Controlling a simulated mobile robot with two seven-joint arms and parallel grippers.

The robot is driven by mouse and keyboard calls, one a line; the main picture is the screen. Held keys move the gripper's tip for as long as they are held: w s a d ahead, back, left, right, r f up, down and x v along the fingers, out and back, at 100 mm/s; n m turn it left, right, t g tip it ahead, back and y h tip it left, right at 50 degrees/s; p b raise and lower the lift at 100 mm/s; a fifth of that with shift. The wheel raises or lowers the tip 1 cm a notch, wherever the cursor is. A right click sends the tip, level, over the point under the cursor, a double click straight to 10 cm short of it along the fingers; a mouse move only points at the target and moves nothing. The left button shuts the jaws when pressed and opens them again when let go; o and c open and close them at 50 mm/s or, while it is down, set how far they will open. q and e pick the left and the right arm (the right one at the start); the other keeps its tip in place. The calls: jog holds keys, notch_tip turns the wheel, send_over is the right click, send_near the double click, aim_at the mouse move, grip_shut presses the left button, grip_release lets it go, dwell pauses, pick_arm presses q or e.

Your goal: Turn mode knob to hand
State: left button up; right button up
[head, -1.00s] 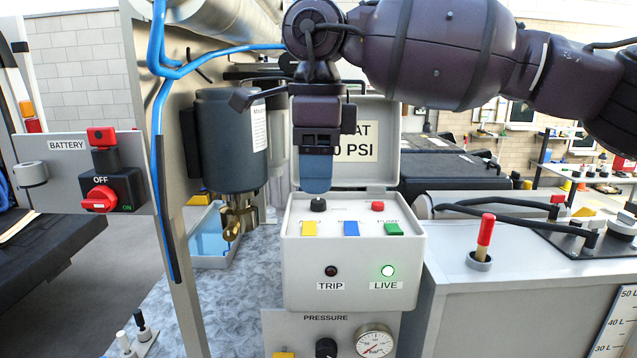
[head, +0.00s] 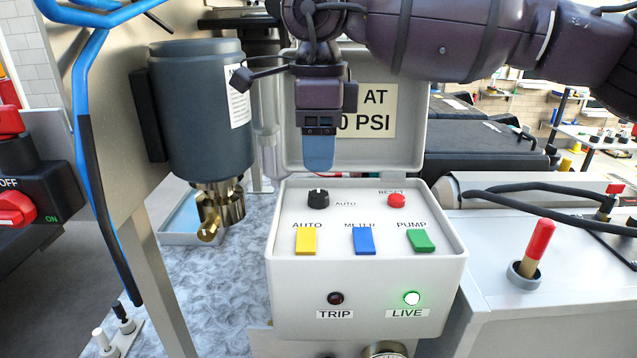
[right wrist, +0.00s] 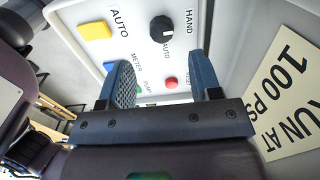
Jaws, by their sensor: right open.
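The black mode knob (head: 318,198) sits at the back left of the sloped top of the white control box (head: 367,278). In the right wrist view the knob (right wrist: 161,29) stands between the words HAND and AUTO; a small white mark shows on its AUTO side. My right gripper (head: 318,152), with blue fingers, hangs above and behind the knob, apart from it. In the right wrist view the fingers (right wrist: 162,75) are spread and empty, with the knob beyond the gap between them. My left gripper is out of view.
A red reset button (head: 396,200) is right of the knob. Yellow (head: 306,241), blue (head: 363,241) and green (head: 420,240) buttons sit in front. The raised lid (head: 408,150) stands close behind the gripper. A dark motor (head: 200,110) is left; the LIVE lamp (head: 411,298) glows green.

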aim_at(319, 194)
notch_tip(319, 194, down, 7)
jog(key=shift+w+r+p, duration=0.1)
jog(key=shift+w+p, duration=0.05)
jog(key=shift+p, duration=0.4)
jog(key=c, duration=0.9)
